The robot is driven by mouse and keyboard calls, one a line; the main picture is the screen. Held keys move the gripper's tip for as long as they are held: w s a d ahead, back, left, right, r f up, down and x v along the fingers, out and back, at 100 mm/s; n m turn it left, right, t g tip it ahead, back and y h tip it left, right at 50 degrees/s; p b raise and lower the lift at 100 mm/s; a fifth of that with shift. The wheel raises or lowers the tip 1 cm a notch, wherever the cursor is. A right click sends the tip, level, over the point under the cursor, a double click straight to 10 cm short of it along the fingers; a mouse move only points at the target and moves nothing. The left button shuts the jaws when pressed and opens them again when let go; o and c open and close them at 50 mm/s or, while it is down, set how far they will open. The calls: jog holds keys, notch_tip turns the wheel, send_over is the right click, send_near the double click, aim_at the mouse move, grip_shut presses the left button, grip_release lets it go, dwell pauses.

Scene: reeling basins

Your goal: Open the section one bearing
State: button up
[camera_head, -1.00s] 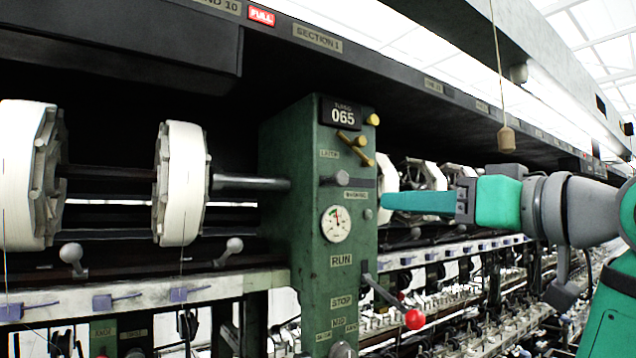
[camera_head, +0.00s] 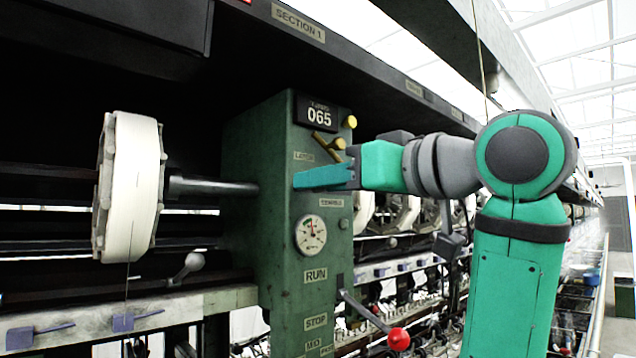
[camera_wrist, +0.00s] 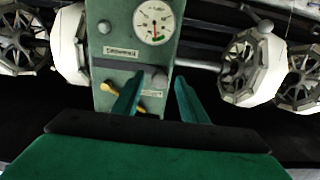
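The green bearing post (camera_head: 265,240) stands below the SECTION 1 sign (camera_head: 299,22) and carries the number 065. A dark shaft (camera_head: 215,187) enters its left side. A brass latch handle (camera_head: 328,146) sits near its top, and it shows below the label in the wrist view (camera_wrist: 108,91). My gripper (camera_head: 298,180) is in front of the post, just below the latch. In the wrist view, my gripper's (camera_wrist: 160,78) two green fingers are apart. A grey knob (camera_wrist: 158,76) appears between their tips; contact cannot be told. My gripper hides this knob in the head view.
A round gauge (camera_head: 310,235) and a red-ball lever (camera_head: 398,339) are on the post below my gripper. A white reel (camera_head: 132,188) is at the left. The dark overhead beam (camera_head: 380,75) runs above the arm. An open aisle shows at the right.

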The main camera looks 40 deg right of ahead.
jog(key=shift+w, duration=0.9)
grip_shut()
jog(key=shift+w, duration=0.1)
